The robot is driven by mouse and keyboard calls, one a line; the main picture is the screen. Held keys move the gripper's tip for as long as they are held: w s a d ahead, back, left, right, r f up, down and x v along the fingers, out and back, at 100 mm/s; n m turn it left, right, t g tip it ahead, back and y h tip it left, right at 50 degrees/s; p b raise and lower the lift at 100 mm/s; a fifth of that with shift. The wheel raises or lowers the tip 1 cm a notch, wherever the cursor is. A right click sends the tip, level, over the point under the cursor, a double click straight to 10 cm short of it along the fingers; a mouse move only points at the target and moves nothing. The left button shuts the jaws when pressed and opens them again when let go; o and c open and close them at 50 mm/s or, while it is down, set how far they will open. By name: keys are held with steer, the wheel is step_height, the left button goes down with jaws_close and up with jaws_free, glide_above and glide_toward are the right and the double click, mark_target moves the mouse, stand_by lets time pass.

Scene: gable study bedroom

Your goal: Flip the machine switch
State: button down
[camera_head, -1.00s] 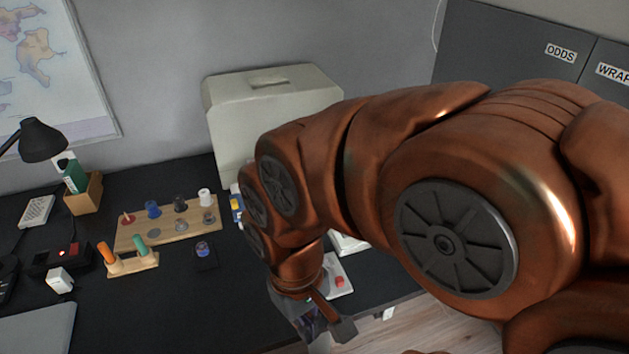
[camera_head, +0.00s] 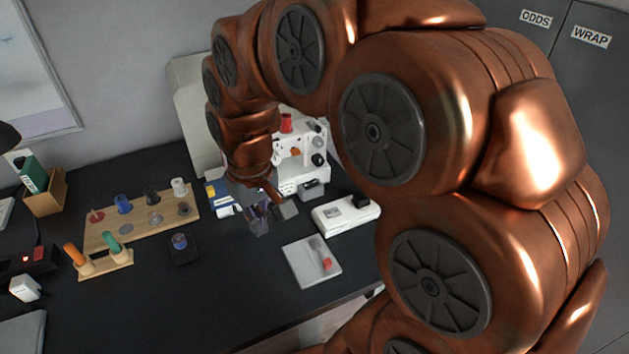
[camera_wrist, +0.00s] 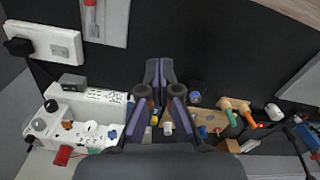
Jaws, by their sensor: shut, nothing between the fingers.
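A white sewing machine (camera_head: 300,160) with dark knobs and a red spool stands at the back of the black desk, partly behind my arm. The wrist view shows it at lower left (camera_wrist: 85,118). A white box with a dark plug or knob (camera_head: 346,213) lies in front of it, also in the wrist view (camera_wrist: 45,40). A pale plate with a red-tipped lever (camera_head: 312,262) lies nearer the desk edge. I cannot tell which part is the machine switch. My gripper (camera_head: 270,215) is shut and empty above the desk, left of the white box; its fingertips meet in the wrist view (camera_wrist: 158,68).
Left of my gripper are a wooden spool board (camera_head: 140,225), a small stand with orange and green handles (camera_head: 105,262), and a dark square block (camera_head: 182,250). Grey cabinets (camera_head: 560,80) stand at right. The desk's front middle is clear.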

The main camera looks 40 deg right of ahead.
steer(key=w+d+f+t+b, duration=0.1)
steer(key=w+d+b, duration=0.1)
steer(key=w+d, duration=0.4)
steer(key=m+t+h+b, duration=0.2)
steer(key=m+b, duration=0.1)
steer(key=b, duration=0.1)
glide_above(316, 180)
steer(key=s+a, duration=0.3)
step_height(316, 180, down, 3)
steer(key=shift+d, duration=0.3)
steer(key=x, duration=0.4)
steer(key=s+p+x, duration=0.1)
steer(key=x, duration=0.4)
steer(key=p+x, duration=0.1)
steer(key=x, duration=0.3)
steer(key=shift+s+a+f, duration=0.15)
steer(key=shift+f, duration=0.5)
